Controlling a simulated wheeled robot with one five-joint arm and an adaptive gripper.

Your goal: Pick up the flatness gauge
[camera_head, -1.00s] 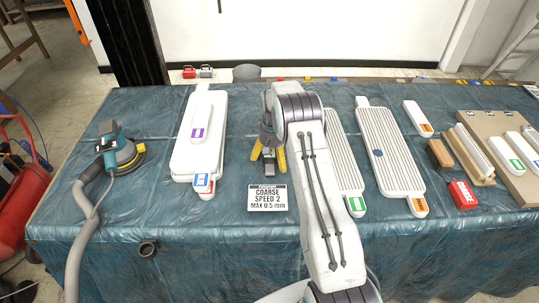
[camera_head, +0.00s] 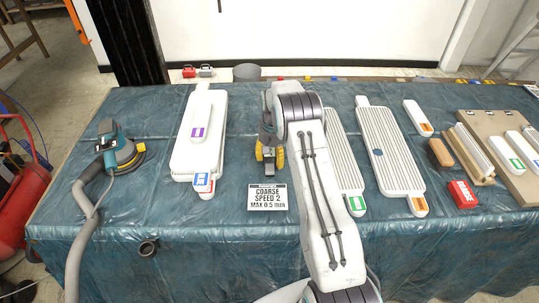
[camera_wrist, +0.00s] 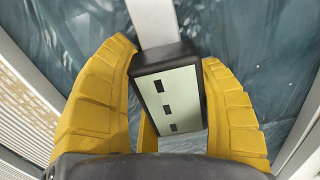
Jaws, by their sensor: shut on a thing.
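The flatness gauge is a black block with a pale face and three dark marks (camera_wrist: 168,98). In the wrist view it sits between the two yellow fingers of my gripper (camera_wrist: 165,65), slightly tilted. A pale bar (camera_wrist: 155,22) runs out from beyond its far end; I cannot tell whether it is part of it. In the head view my gripper (camera_head: 269,155) points down over the table, with the small dark gauge between its fingers. My gripper is shut on the gauge. Whether the gauge touches the table is unclear.
A sign (camera_head: 267,197) lies in front of my gripper. A white panel (camera_head: 199,135) lies to the left, and ribbed panels (camera_head: 390,150) lie to the right. A sander (camera_head: 118,150) with a hose is at the far left. The table (camera_head: 110,205) has bare space at front left.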

